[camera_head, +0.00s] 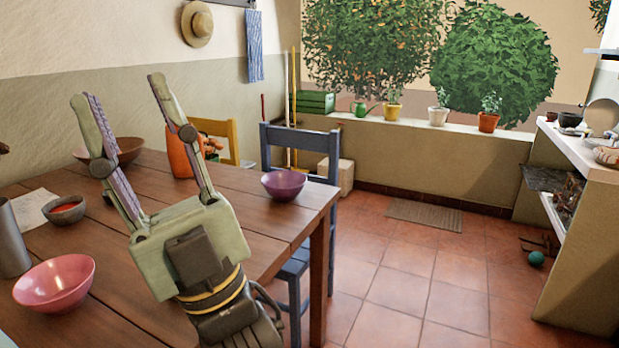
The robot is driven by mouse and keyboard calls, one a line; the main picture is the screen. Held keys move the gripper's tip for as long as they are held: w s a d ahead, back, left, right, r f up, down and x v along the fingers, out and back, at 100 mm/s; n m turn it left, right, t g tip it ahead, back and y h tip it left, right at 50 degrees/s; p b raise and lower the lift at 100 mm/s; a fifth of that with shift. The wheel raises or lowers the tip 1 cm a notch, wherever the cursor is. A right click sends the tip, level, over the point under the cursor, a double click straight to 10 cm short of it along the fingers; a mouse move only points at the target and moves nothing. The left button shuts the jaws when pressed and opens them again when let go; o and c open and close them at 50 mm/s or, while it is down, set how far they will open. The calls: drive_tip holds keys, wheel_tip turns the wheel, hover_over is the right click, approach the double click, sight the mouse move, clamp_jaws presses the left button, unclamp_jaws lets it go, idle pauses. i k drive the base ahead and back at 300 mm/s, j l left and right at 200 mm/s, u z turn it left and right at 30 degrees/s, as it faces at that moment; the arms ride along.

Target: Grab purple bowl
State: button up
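A purple bowl (284,185) sits upright on the wooden table (255,220), near its far right corner. My gripper (118,88) is raised over the table, to the left of the purple bowl and apart from it. Its two fingers are spread wide with nothing between them. A pink bowl (55,284) stands at the near left of the table.
An orange vase (183,156) and a brown bowl (127,149) stand behind my fingers. A small dark bowl with red contents (64,210) and a grey cylinder (12,240) are at the left. A blue chair (300,148) stands beyond the purple bowl.

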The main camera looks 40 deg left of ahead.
sight(284, 186)
drive_tip(key=i+l+u, duration=0.1)
drive_tip(key=i+u, duration=0.2)
drive_tip(key=i, duration=0.2)
drive_tip(key=i+l+u, duration=0.3)
drive_tip(key=i, duration=0.2)
drive_tip(key=j+u, duration=0.1)
drive_tip(key=u, duration=0.35)
